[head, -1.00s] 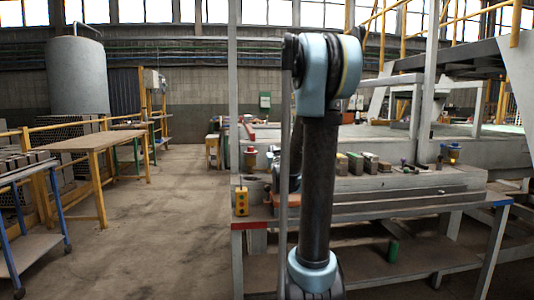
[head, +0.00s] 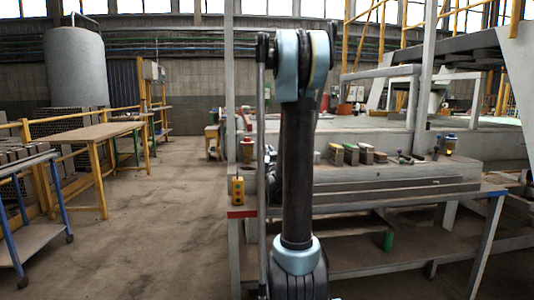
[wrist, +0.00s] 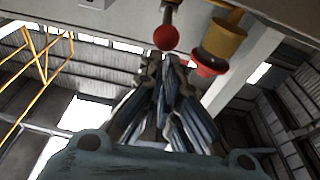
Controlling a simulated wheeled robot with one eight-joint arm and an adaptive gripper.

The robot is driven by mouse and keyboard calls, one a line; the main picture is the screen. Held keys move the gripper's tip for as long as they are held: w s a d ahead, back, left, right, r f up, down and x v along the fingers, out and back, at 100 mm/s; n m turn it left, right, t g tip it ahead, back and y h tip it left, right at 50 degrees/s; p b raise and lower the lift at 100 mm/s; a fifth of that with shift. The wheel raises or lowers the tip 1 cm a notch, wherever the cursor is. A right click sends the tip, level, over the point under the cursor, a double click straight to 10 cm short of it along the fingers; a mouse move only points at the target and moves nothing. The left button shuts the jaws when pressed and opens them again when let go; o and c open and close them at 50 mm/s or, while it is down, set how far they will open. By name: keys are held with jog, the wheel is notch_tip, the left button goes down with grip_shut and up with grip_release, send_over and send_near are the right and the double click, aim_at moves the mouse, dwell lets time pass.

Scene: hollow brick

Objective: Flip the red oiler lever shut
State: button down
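In the wrist view, a red ball knob (wrist: 166,37) on a short stem hangs from the top of the picture, just beyond my fingertips. It looks like the lever's end. Beside it to the right is an amber oiler cup (wrist: 222,32) with a flared red cap (wrist: 207,66). The picture appears upside down. My gripper (wrist: 163,68) points toward the knob, its fingertips close together and with nothing visible between them. I cannot tell whether they touch the knob. In the head view, my arm hides the gripper. Small oilers show at left (head: 247,149) and right (head: 446,144) on the bench.
The grey bench (head: 400,176) carries several small blocks (head: 352,153). The floor (head: 165,215) to the left is open, up to a wooden table (head: 90,137).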

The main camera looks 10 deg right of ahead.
jog(key=shift+d+f, duration=0.15)
jog(key=shift+f, duration=0.15)
jog(key=shift+r, duration=0.15)
notch_tip(320, 180, up, 10)
dwell(1.0)
jog(key=shift+s, duration=0.1)
